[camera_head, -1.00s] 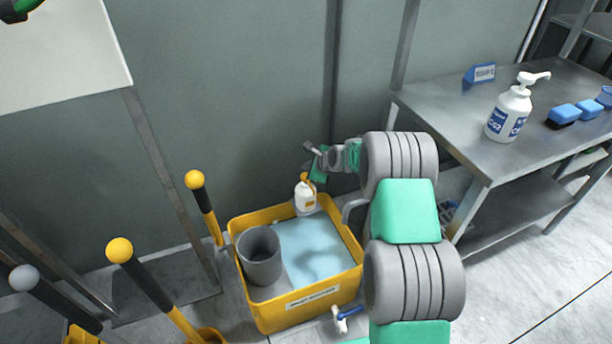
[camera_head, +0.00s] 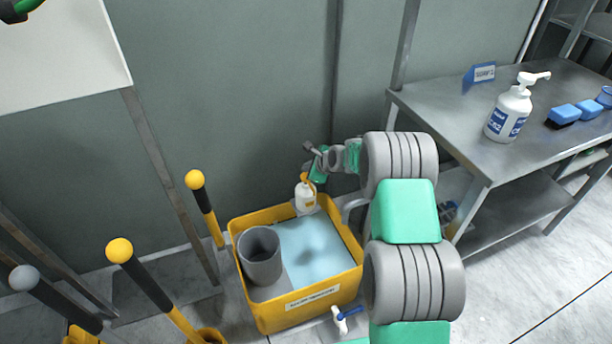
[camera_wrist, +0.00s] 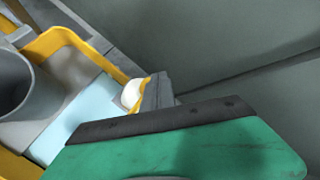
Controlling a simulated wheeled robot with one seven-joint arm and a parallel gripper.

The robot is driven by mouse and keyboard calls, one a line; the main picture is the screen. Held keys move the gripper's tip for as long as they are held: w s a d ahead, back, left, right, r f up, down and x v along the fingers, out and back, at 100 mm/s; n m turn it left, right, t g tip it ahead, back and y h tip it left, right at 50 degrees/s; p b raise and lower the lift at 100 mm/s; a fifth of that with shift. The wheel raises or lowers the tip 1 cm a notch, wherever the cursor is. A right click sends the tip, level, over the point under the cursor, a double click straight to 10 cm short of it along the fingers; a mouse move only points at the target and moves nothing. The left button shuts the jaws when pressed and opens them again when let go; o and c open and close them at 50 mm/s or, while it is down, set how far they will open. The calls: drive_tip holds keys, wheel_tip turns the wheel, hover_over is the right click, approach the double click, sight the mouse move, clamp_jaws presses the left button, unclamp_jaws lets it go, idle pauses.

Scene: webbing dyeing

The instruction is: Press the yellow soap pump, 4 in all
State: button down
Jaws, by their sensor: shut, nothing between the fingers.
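The yellow soap pump (camera_head: 307,179) tops a small white bottle (camera_head: 305,197) at the back edge of a yellow tub (camera_head: 250,310). My gripper (camera_head: 313,165) is shut and empty, right at the pump head; I cannot tell from the head view whether they touch. In the wrist view the gripper's shut fingertips (camera_wrist: 158,92) lie beside the white bottle (camera_wrist: 132,94). The pump head is mostly hidden there by my own gripper.
The tub holds a grey bucket (camera_head: 259,256) and light blue liquid (camera_head: 312,248). A white pump bottle (camera_head: 509,113) stands on the steel table (camera_head: 440,120) at right. Yellow-knobbed levers (camera_head: 196,181) stand at left. The wall is close behind the tub.

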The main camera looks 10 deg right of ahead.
idle(0.4)
drive_tip(key=shift+f, duration=0.4)
drive_tip(key=shift+s+f+b, duration=0.1)
drive_tip(key=shift+f+b, duration=0.7)
drive_tip(key=shift+f, duration=0.25)
idle(0.9)
drive_tip(key=shift+r+p, duration=0.85)
drive_tip(key=shift+r, duration=0.5)
wheel_tip(320, 180, up, 5)
drive_tip(key=p, duration=0.3)
drive_tip(key=shift+r, duration=0.1)
idle(1.9)
